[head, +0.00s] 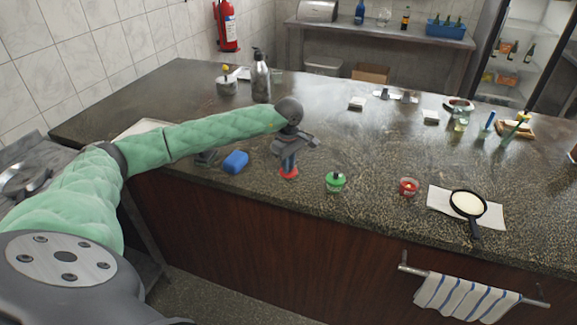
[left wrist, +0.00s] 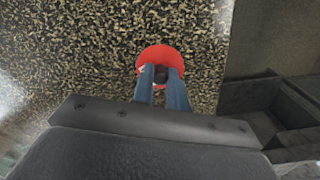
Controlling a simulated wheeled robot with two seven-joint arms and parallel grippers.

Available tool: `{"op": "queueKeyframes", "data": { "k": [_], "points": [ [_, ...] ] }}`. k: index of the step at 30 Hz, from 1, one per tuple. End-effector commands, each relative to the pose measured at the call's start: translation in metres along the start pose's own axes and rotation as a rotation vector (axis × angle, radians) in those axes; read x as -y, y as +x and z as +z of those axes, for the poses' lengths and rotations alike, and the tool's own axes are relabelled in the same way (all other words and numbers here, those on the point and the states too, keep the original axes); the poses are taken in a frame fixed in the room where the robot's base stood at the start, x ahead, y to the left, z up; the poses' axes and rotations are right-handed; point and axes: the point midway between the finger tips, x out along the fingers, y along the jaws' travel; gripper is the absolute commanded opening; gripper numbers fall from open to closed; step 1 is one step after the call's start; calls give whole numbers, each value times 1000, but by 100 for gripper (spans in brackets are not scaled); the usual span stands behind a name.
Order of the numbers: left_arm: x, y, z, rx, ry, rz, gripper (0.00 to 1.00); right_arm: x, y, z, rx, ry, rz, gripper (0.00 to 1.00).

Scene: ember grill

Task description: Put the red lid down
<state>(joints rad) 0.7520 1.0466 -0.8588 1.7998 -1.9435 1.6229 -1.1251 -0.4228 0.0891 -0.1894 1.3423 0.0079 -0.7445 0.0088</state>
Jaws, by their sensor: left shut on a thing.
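The red lid (head: 288,174) is a small red disc with a dark knob, near the front edge of the counter. In the left wrist view the red lid (left wrist: 160,58) lies flat below the fingers. My left gripper (head: 289,165) points down from the end of the green arm. Its blue fingertips (left wrist: 161,76) are shut on the lid's dark knob. I cannot tell whether the lid touches the counter. A red open container (head: 409,187) stands to the right. A green-lidded container (head: 335,182) stands between it and the lid. My right gripper does not show.
A blue block (head: 236,161) lies left of the lid. A metal bottle (head: 261,77) and pot (head: 227,87) stand at the back left. The counter's middle (head: 330,130) is clear.

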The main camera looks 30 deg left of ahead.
Motion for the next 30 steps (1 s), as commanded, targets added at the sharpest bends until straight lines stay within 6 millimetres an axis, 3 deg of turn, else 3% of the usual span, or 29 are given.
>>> {"op": "queueKeyframes", "data": {
  "k": [9,23,24,27,30],
  "points": [
    [0,18,0,0,1,-1,0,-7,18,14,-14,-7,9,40],
    [0,21,0,0,0,0,0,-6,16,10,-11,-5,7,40],
    [0,21,0,0,0,0,17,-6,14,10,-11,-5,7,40],
    [0,20,0,0,0,0,36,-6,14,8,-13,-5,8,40],
    [0,20,0,0,0,0,37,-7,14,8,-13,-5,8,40]
  ]
}}
